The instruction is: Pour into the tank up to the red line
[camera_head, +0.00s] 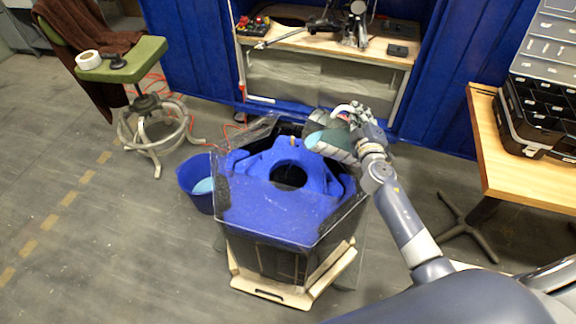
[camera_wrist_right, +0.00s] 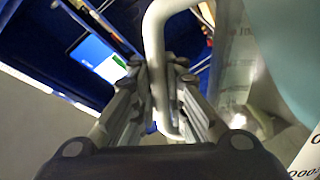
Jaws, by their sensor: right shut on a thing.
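The tank (camera_head: 262,258) is a dark, clear-walled hexagonal vessel on a wooden base. A blue insert (camera_head: 262,208) with a round hole fills its top. My right gripper (camera_head: 354,116) is shut on the white handle (camera_wrist_right: 157,45) of a measuring jug (camera_head: 338,146). The jug is tilted over the tank's back right edge, with light blue showing in it. Its printed scale side shows in the right wrist view (camera_wrist_right: 235,60). No stream can be made out. The red line and the level in the tank cannot be made out. My left gripper is out of view.
A blue bucket (camera_head: 189,181) with light blue liquid stands left of the tank. A green stool (camera_head: 140,58) is at the back left. A workbench (camera_head: 385,46) stands behind, and a wooden table (camera_head: 507,172) with a black organizer case (camera_head: 535,125) at right.

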